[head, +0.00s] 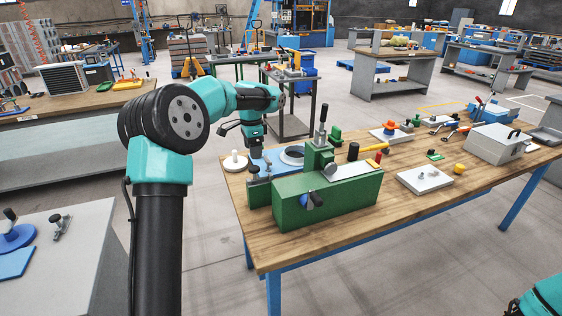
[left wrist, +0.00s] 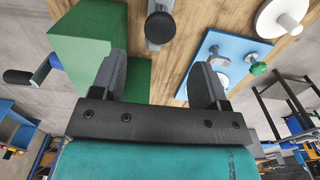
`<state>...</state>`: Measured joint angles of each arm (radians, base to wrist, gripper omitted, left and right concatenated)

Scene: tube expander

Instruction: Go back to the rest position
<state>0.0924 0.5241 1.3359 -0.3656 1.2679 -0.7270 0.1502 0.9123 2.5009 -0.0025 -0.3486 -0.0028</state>
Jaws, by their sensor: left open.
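My left gripper (left wrist: 158,85) is open and empty in the left wrist view, its two dark fingers apart. In the head view the left arm reaches over the back left of the wooden table, and the gripper (head: 238,131) hangs near the table's left edge, behind the green tube expander (head: 325,195). In the left wrist view the green body of the expander (left wrist: 88,38) lies beyond the left finger. A blue plate (left wrist: 225,50) with metal parts lies beyond the right finger. A small part of my right arm shows at the lower right of the head view; its gripper is out of sight.
A white round piece (head: 235,162) with a peg stands at the table's left edge. On the wooden table (head: 420,209) are also a grey plate (head: 424,180), a grey box (head: 498,145) and several tools. The front right of the tabletop is clear.

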